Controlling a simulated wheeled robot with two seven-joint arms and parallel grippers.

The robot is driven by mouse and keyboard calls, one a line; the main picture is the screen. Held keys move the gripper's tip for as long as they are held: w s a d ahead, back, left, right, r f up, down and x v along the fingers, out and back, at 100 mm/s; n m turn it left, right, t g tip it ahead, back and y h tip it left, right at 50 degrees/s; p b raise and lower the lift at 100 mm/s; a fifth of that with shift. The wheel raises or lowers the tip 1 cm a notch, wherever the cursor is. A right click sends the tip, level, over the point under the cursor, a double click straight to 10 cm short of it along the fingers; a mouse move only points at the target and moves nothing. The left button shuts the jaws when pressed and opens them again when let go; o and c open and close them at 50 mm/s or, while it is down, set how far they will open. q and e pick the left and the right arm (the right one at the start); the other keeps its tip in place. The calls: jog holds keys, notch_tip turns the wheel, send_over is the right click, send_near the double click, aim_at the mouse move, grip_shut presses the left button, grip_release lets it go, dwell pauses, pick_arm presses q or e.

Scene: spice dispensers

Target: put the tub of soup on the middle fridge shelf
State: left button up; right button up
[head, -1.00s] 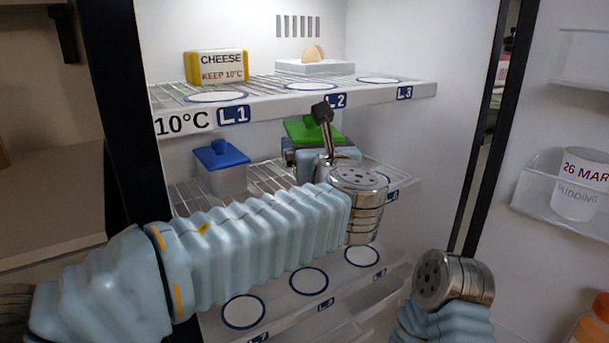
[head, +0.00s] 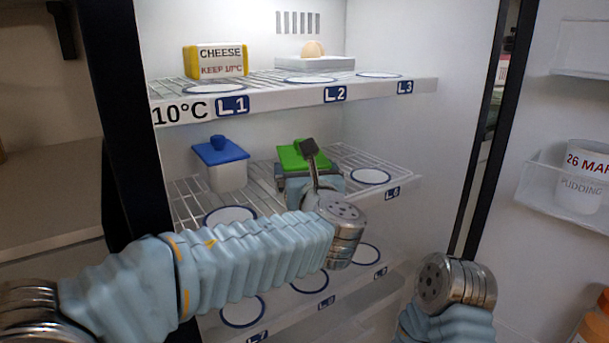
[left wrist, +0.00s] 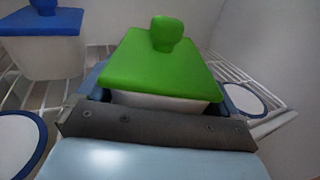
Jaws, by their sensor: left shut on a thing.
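A white tub with a green lid (head: 295,157) is at the middle shelf (head: 405,183), in its middle part between a blue-lidded tub and an empty ring. No label shows on it, so I cannot read whether it is soup. My left gripper (head: 308,184) is shut on this tub from the front. In the left wrist view the green lid (left wrist: 160,68) is upright and level just beyond the gripper's dark bar (left wrist: 155,128). The tub's underside is hidden, so I cannot tell whether it touches the shelf. My right gripper is out of view; only its arm's end shows low right.
The blue-lidded tub (head: 225,172) stands at the left on the middle shelf. The top shelf (head: 285,98) holds a cheese box (head: 215,62) and a white dish with an egg (head: 314,65). A pudding cup (head: 580,180) is in the door at right. The ring at L6 (head: 370,176) is empty.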

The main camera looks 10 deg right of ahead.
pick_arm(q)
jog(key=shift+f, duration=0.15)
jog(key=o, duration=1)
jog(key=shift+r, duration=0.2)
jog(key=s, duration=1.2)
jog(key=shift+b, duration=0.35)
jog(key=shift+a, duration=0.1)
